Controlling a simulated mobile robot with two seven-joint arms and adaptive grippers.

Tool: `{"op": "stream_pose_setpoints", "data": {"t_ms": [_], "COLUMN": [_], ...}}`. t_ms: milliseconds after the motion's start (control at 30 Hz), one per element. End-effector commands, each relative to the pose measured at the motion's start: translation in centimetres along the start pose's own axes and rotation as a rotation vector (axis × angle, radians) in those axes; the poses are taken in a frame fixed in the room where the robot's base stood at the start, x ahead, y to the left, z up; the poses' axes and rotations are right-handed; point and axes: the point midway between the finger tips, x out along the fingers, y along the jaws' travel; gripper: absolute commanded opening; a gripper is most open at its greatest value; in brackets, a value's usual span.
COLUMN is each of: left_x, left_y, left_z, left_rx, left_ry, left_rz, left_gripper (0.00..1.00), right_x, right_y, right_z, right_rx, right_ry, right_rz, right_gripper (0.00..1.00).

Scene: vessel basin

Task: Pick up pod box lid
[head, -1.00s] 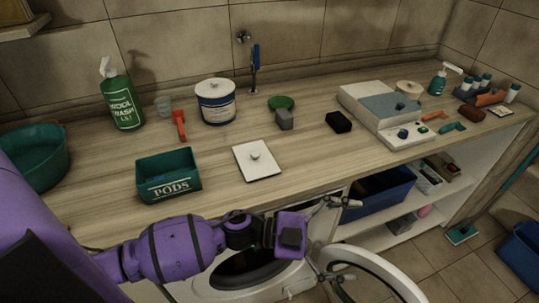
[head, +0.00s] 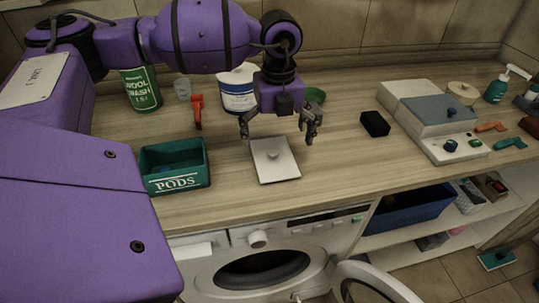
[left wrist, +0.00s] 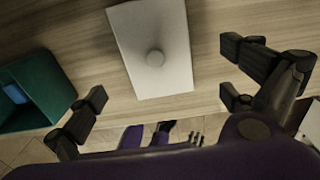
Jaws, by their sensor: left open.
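The pod box lid (head: 276,167) is a flat white rectangle with a small round knob in its middle. It lies on the wooden counter, right of the green PODS box (head: 178,183). In the left wrist view the lid (left wrist: 136,31) is at the upper middle, and part of the box (left wrist: 62,84) is at the left. My left gripper (head: 279,137) hangs above the lid, pointing down, fingers spread wide and empty. In the left wrist view its fingers (left wrist: 163,112) sit either side, apart from the lid.
A green wool wash bottle (head: 141,88), a red tool (head: 197,112) and a white tub (head: 239,95) stand behind. A black block (head: 375,124) and a grey-white appliance (head: 447,143) are to the right. A washing machine (head: 208,279) with its door open is below the counter.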

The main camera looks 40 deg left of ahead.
Motion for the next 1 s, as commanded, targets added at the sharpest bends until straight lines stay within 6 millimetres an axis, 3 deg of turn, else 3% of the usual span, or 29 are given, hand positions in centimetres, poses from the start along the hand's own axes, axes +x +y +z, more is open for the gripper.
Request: {"op": "stream_pose_setpoints", "data": {"t_ms": [333, 667, 1000], "left_x": [4.7, 5.4, 5.4], "left_y": [0.4, 0.4, 0.4], "left_z": [-0.1, -0.1, -0.1], "left_rx": [0.002, 0.002, 0.002], "left_ry": [0.004, 0.003, 0.004], "left_rz": [-0.001, -0.002, -0.002], "left_gripper": [1.00, 0.99, 0.54], "right_x": [-0.7, -0.7, -0.3], "right_y": [0.1, 0.0, -0.1], "right_z": [-0.2, -0.1, -0.7], "right_rx": [0.007, 0.008, 0.006], "right_ry": [-0.001, -0.003, 0.009], "right_rz": [0.003, 0.002, -0.001], "right_gripper": [0.40, 0.40, 0.40]}}
